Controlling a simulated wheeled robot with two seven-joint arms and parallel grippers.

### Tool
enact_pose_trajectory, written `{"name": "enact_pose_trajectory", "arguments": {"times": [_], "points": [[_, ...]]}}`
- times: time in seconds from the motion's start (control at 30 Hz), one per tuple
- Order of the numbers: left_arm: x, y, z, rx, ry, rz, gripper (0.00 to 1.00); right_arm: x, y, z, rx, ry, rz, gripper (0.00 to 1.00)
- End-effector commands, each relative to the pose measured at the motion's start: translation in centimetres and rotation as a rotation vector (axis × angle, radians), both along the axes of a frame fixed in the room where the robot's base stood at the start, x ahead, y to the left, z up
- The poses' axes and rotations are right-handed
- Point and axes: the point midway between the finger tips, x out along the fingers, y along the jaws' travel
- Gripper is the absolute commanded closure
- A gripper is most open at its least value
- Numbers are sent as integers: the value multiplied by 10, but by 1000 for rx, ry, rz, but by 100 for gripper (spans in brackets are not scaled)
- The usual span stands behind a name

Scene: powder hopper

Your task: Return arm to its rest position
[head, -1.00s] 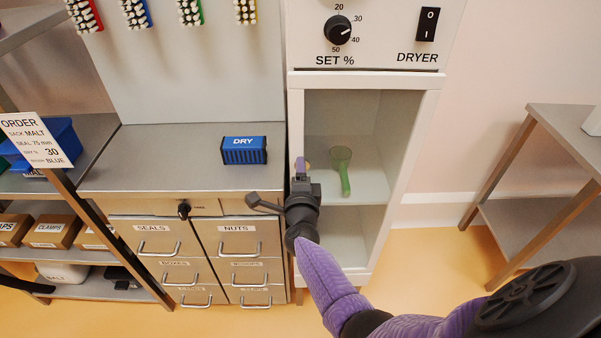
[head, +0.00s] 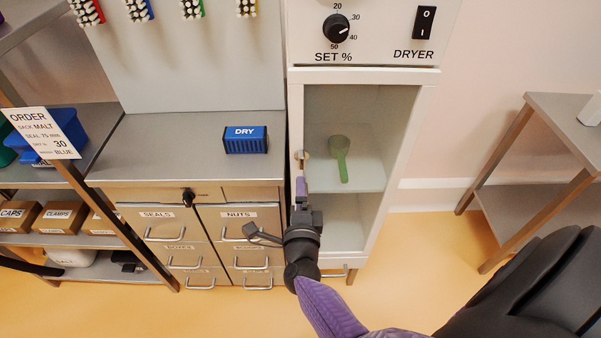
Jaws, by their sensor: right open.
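My right gripper (head: 301,190) is in front of the left edge of the open white cabinet (head: 408,135) under the dryer panel. It points away from me, up the picture, with its jaws open and nothing seen between them. A green scoop (head: 340,158) lies on the cabinet's upper shelf, to the right of the gripper and apart from it. My left gripper is not in view.
A blue DRY block (head: 246,140) sits on the grey counter (head: 170,150), above labelled drawers (head: 160,230). A shelf with boxes (head: 60,217) and an order card (head: 43,132) stands at the left. A metal table (head: 560,115) stands at the right. Floor between cabinet and table is clear.

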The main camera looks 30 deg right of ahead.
Motion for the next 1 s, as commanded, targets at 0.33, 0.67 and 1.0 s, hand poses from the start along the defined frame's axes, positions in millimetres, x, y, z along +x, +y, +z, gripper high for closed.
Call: {"name": "enact_pose_trajectory", "arguments": {"times": [0.33,0.67,1.0], "points": [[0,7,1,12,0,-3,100,-4,2,0,-1,-1,0,6],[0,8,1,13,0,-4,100,0,59,13,-286,209,455,6],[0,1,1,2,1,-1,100,-102,117,-7,-965,840,1187,6]]}}
